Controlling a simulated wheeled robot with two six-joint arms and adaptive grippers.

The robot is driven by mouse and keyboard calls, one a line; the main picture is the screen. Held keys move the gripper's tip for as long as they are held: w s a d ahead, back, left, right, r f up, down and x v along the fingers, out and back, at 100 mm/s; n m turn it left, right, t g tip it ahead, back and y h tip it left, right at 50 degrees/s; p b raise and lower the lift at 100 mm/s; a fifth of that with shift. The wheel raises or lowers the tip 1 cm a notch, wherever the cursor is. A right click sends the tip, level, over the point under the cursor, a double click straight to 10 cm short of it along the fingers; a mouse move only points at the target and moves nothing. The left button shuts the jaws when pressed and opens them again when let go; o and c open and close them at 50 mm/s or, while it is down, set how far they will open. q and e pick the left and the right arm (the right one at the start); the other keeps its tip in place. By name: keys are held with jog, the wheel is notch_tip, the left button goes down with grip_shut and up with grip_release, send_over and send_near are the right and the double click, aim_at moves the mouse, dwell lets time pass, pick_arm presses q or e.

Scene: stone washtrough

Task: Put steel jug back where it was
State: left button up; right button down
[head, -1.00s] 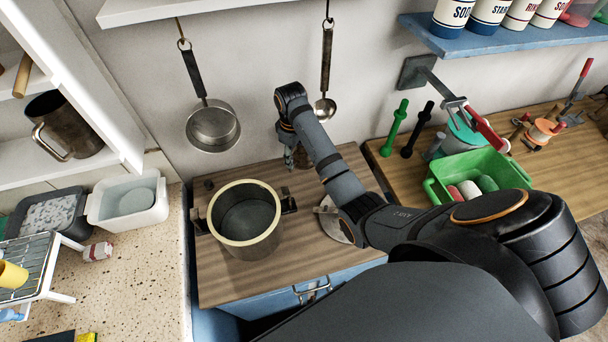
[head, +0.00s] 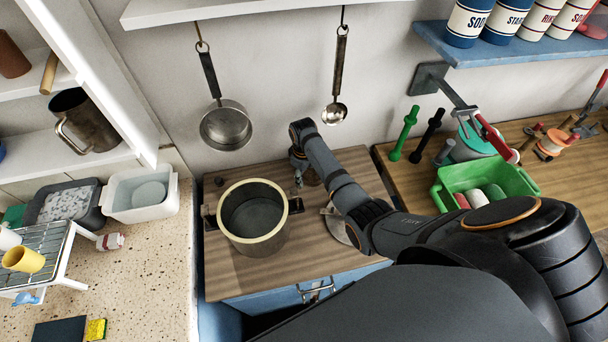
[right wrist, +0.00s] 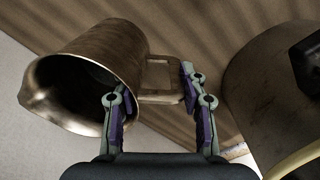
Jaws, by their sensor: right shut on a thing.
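The steel jug (right wrist: 95,75) is a brownish, worn metal vessel with a spout and a squared handle. In the right wrist view its open mouth faces lower left. My right gripper (right wrist: 160,105) is shut on its handle. In the head view my right gripper (head: 299,172) is over the back of the wooden worktop (head: 300,245), right of the large pot. The jug is mostly hidden there by my arm, and I cannot tell whether it touches the worktop. My left gripper is not in view.
The large pot (head: 253,245) with a cream rim stands close left of my right gripper; its side shows in the wrist view (right wrist: 260,90). A saucepan (head: 226,125) and a ladle (head: 336,112) hang behind. Another metal jug (head: 88,125) stands on the left shelf.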

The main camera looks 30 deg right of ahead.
jog(key=c, duration=0.7)
grip_release()
jog(key=shift+f, duration=0.1)
jog(key=shift+c, duration=0.2)
jog(key=shift+r, duration=0.25)
notch_tip(320, 180, up, 12)
jog(key=b, duration=0.1)
jog(key=shift+s+a+f, duration=0.1)
jog(key=shift+s+f, duration=0.05)
